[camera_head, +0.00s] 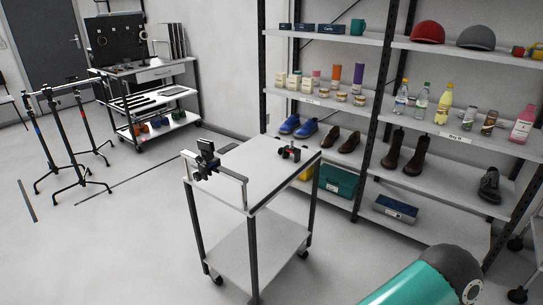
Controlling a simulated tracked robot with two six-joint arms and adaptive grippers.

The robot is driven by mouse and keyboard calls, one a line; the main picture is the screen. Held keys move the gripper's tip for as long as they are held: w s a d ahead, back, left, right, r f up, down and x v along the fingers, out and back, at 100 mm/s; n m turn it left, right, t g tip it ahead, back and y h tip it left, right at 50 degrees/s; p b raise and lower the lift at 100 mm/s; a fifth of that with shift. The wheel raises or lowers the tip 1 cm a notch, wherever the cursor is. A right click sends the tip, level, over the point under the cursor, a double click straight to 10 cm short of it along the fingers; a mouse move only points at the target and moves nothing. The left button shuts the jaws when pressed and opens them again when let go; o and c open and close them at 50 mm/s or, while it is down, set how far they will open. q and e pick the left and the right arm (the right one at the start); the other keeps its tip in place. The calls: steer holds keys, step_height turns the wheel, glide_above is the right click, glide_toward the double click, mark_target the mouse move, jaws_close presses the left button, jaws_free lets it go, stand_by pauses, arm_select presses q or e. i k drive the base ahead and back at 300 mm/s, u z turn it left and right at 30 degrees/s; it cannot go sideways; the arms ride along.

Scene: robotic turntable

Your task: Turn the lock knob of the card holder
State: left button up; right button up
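A small black holder-like device (205,162) is mounted on the push handle of a white-topped cart (240,166), at the left end of its top. It has an upright dark plate and a small red part; I cannot make out a lock knob on it. A second small black and red device (289,152) sits near the far right edge of the cart top. Which of the two is the card holder is too small to tell for sure. Neither of my grippers is in view.
The cart stands on wheels with a lower shelf (265,248). Behind it, a tall rack (330,101) holds shoes, bottles, jars and caps. Black stands (66,140) and a workbench (150,72) are at the left.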

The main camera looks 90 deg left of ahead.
mark_target(199, 161)
steer(key=z, duration=0.5)
steer(key=i, duration=0.2)
steer(key=u, duration=2.4)
steer(key=i, duration=0.35)
steer(key=u, duration=1.5)
steer(key=k, duration=0.65)
steer(key=u, duration=0.45)
steer(key=i, duration=1.8)
steer(key=z, duration=0.5)
